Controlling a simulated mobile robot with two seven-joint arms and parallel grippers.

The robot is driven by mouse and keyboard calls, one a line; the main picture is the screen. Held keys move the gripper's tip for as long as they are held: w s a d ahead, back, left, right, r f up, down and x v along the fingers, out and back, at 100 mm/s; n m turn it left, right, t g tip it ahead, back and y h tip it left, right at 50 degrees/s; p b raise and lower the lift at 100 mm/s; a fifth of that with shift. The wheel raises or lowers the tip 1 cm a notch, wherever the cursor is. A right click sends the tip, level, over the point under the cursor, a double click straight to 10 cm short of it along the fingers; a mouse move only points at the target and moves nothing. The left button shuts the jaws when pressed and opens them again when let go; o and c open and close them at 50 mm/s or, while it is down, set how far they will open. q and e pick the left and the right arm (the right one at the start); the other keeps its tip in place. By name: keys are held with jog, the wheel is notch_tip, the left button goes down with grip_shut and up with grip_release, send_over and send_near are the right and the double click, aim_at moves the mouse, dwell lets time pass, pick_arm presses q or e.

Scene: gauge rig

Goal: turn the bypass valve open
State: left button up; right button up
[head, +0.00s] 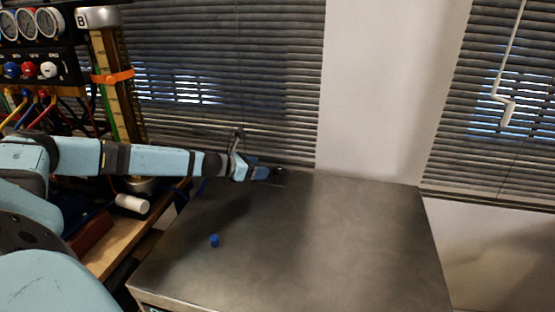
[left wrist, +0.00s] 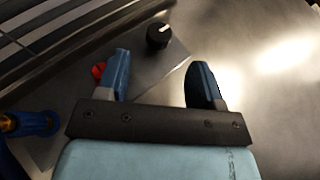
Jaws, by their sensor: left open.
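My left gripper (head: 268,174) is at the back of the metal bench, open and empty. In the left wrist view its two blue fingers (left wrist: 161,62) stand wide apart. A round black knob (left wrist: 158,36) with a white pointer line sits on a flat plate (left wrist: 150,70), just beyond the fingertips and apart from them. A red part (left wrist: 98,71) shows beside the left finger, partly hidden by it. No label shows which of these is the bypass valve. My right gripper is not in view.
A small blue cap (head: 214,240) stands on the metal bench (head: 350,240), which is otherwise mostly clear. A gauge panel (head: 30,45) with hoses stands at left, beside a column marked B (head: 108,80). A white cylinder (head: 132,203) lies on the wooden shelf. Window blinds (head: 230,60) hang behind.

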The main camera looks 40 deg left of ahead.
aim_at(276, 169)
pick_arm(q)
jog(key=p+x, duration=0.2)
jog(key=x, duration=0.6)
jog(key=shift+w+f, duration=0.1)
jog(key=shift+w, duration=0.05)
jog(key=c, duration=0.9)
